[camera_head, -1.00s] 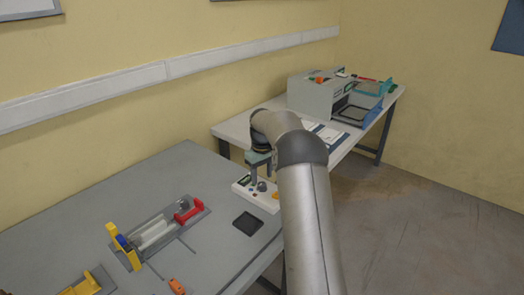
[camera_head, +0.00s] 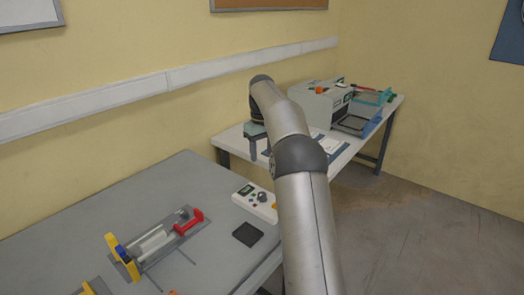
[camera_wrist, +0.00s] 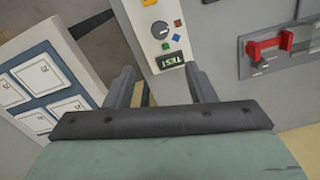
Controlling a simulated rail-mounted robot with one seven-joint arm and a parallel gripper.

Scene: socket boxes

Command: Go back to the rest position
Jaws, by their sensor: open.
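My gripper (camera_head: 259,150) hangs from my raised arm above the gap between the grey table and the white table at the back. In the wrist view my gripper (camera_wrist: 165,88) has its two fingers apart with nothing held between them. Below it is a white control box (camera_head: 256,202) with a dark knob, on the right end of the grey table. In the wrist view the control box (camera_wrist: 150,12) shows a grey knob, small coloured buttons and a green display reading TEST.
The grey table (camera_head: 120,205) carries a fixture (camera_head: 152,243) with red and yellow clamps and a dark square pad (camera_head: 247,234). The white table (camera_head: 235,141) holds a grey machine (camera_head: 318,105) with a blue tray and sheets with numbered squares (camera_wrist: 45,82). Open floor lies at right.

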